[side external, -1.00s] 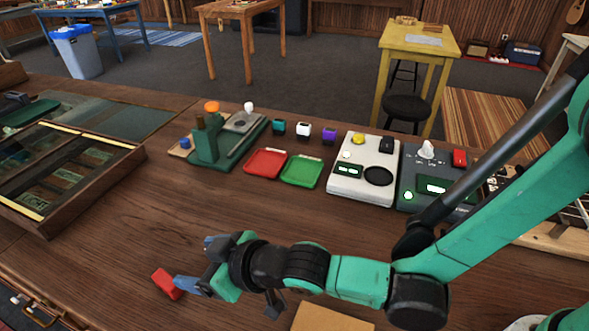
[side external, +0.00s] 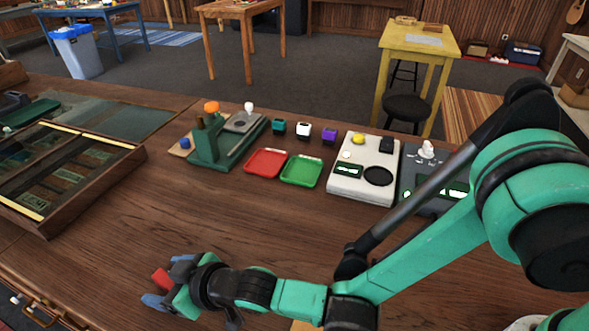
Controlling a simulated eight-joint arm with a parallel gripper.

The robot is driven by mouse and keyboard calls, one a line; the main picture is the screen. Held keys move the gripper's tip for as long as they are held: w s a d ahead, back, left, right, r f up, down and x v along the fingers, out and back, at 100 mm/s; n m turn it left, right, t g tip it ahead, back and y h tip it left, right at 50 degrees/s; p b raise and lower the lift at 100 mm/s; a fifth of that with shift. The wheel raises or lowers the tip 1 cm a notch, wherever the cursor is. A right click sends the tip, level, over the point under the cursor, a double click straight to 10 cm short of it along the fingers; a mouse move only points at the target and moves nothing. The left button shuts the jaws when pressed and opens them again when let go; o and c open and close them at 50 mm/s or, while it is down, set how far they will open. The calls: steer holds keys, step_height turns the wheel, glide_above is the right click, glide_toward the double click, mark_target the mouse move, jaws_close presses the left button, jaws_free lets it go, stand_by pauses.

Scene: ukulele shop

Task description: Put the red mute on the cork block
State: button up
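The red mute (side external: 161,278) lies on the wooden bench at the lower left, near the front edge. My gripper (side external: 166,281) is low at the bench with its blue-tipped fingers apart, one on each side of the mute. The fingers hide part of the mute, and I cannot tell whether they touch it. A tan flat piece, which looks like the cork block (side external: 301,326), shows only as a sliver at the bottom edge, mostly hidden behind my arm.
A wooden display case (side external: 85,190) stands at the left. A red tray (side external: 265,162), a green tray (side external: 301,171), a white device (side external: 362,170) and a grey device (side external: 420,180) stand along the back. The bench middle is clear.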

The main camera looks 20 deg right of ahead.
jaws_close()
steer(key=shift+r, duration=0.2)
